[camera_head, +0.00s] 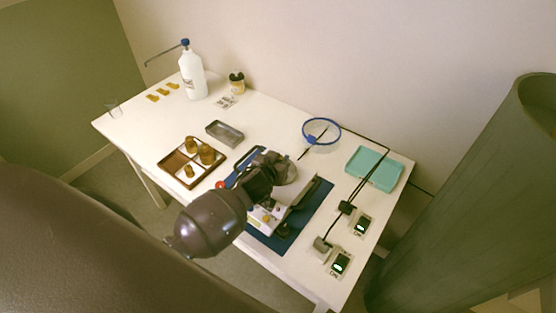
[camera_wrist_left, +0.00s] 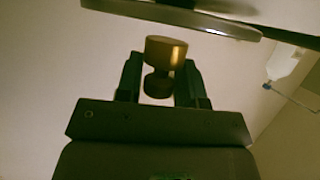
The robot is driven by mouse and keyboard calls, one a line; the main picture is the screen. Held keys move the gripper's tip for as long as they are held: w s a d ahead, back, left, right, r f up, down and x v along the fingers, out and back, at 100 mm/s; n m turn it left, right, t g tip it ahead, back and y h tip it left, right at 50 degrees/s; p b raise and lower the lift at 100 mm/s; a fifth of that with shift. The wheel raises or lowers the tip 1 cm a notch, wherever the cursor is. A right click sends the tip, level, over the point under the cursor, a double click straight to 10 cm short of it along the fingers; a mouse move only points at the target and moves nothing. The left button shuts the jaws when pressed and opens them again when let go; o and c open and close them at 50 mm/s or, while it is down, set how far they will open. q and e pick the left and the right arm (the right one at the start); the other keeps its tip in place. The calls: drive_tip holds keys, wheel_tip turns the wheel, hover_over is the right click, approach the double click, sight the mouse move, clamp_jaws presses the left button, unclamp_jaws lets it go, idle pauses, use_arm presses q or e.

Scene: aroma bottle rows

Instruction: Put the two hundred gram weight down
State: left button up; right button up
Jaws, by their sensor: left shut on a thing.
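My left gripper (camera_head: 284,168) is above the scale, reaching in from the lower left in the head view. In the left wrist view the gripper (camera_wrist_left: 160,76) is shut on a brass weight (camera_wrist_left: 166,50) with a wide head and narrow neck. The weight is hidden in the head view, and I cannot read any marking on it. A grey round-edged plate (camera_wrist_left: 170,16) shows close to the weight at the top of the wrist view; I cannot tell whether they touch. The white scale (camera_head: 262,221) stands on a dark blue mat (camera_head: 318,203), partly covered by my arm.
A wooden tray (camera_head: 174,166) with brass weights (camera_head: 206,154) stands left of the scale. Behind are a grey metal tray (camera_head: 225,133) and a blue-rimmed round dish (camera_head: 321,131). A teal tray (camera_head: 374,168) and cabled devices with green displays (camera_head: 341,264) stand right. A white pump bottle (camera_head: 192,78) is at the back.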

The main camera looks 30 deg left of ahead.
use_arm(q)
drive_tip(key=shift+f, duration=0.25)
use_arm(e)
drive_tip(key=shift+s+d+f, duration=0.15)
drive_tip(key=shift+s+f, duration=0.3)
drive_tip(key=shift+f, duration=0.15)
use_arm(q)
drive_tip(key=shift+f+b, duration=0.2)
drive_tip(key=shift+b, duration=0.15)
use_arm(e)
drive_tip(key=shift+w, duration=0.1)
use_arm(q)
drive_tip(key=shift+f, duration=0.1)
drive_tip(key=shift+s, duration=0.1)
drive_tip(key=o, duration=1)
drive_tip(key=shift+f, duration=0.1)
use_arm(e)
drive_tip(key=shift+w+r, duration=0.25)
drive_tip(key=shift+w, duration=0.1)
